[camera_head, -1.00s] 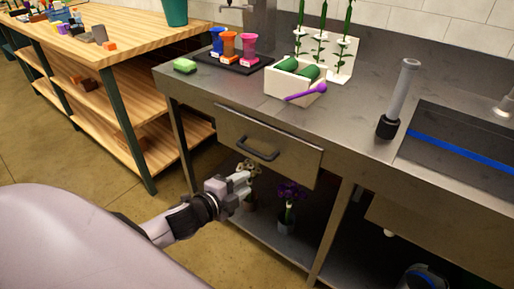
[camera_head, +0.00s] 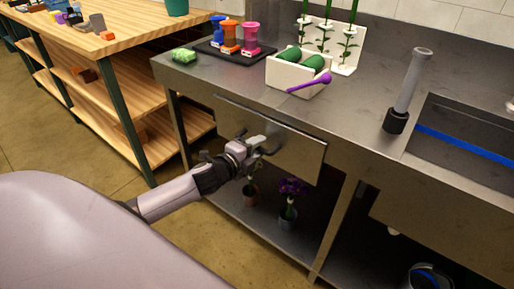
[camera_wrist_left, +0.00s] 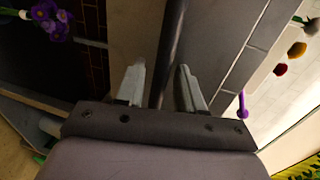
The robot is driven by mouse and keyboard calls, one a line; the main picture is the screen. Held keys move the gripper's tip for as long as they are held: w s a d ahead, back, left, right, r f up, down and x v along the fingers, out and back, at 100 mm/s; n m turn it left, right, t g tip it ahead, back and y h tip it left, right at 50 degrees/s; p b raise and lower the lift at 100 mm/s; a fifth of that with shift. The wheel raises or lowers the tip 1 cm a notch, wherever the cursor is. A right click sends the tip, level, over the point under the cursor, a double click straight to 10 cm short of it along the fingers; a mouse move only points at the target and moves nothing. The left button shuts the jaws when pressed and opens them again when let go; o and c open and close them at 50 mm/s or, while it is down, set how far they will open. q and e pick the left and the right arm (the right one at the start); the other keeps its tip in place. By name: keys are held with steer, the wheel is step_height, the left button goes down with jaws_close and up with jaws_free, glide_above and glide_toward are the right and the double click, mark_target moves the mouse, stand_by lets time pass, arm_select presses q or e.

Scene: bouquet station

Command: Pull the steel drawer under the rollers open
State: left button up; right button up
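The steel drawer (camera_head: 300,151) is a flat grey front under the counter and looks shut. Its dark bar handle (camera_head: 270,151) is partly hidden by my left gripper (camera_head: 257,143), which is right at it. In the left wrist view the two fingers of my left gripper (camera_wrist_left: 160,68) are apart. The dark handle bar (camera_wrist_left: 172,45) runs between them, with a gap to the fingers visible. My right gripper is not in view.
On the counter stand a white box with green rolls (camera_head: 297,72), a purple tool (camera_head: 309,83), a black tray of colored cups (camera_head: 236,52) and a grey cylinder tool (camera_head: 407,92). Potted flowers (camera_head: 289,205) stand on the shelf below. A wooden bench (camera_head: 110,75) is at left.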

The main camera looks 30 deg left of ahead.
arm_select(q)
steer(key=shift+w, duration=0.2)
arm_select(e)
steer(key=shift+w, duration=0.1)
arm_select(q)
jaws_close()
